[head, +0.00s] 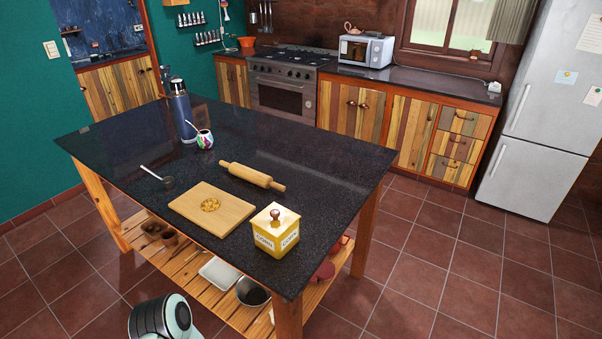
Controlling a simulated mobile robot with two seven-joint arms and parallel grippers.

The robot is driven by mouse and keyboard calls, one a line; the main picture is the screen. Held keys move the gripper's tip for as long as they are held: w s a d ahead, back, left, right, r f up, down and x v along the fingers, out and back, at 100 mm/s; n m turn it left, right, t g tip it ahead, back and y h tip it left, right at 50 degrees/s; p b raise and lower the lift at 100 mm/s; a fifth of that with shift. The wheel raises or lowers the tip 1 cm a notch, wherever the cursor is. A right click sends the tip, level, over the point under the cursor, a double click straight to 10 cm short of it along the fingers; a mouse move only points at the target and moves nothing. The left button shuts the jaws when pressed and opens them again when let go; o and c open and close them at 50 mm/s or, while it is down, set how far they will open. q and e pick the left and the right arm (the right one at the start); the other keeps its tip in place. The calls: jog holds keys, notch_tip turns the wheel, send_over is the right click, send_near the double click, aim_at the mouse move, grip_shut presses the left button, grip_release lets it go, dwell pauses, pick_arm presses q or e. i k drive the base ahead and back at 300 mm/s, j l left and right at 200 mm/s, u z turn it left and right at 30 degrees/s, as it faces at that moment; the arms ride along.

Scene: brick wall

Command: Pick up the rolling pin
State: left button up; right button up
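The wooden rolling pin (252,177) lies on the black stone top of the island table (315,178), near its middle. It lies slantwise, with one handle pointing to the upper left and the other to the lower right. Nothing covers it. Neither of my grippers is in view.
A wooden board (190,207) lies just in front of the pin, with a yellow corn canister (276,232) near the table's front right corner. A ladle (167,182), patterned cup (205,140) and blue flask (182,112) stand or lie left. The tabletop right of the pin is clear.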

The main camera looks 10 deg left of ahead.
aim_at(260, 179)
jog(key=j+z, duration=0.25)
jog(key=z, duration=0.2)
jog(key=j+z, duration=0.25)
jog(key=z, duration=0.15)
jog(key=j+z, duration=0.2)
jog(key=z, duration=0.25)
jog(key=k+j+z, duration=0.65)
jog(key=j, duration=0.2)
jog(key=i+j, duration=0.05)
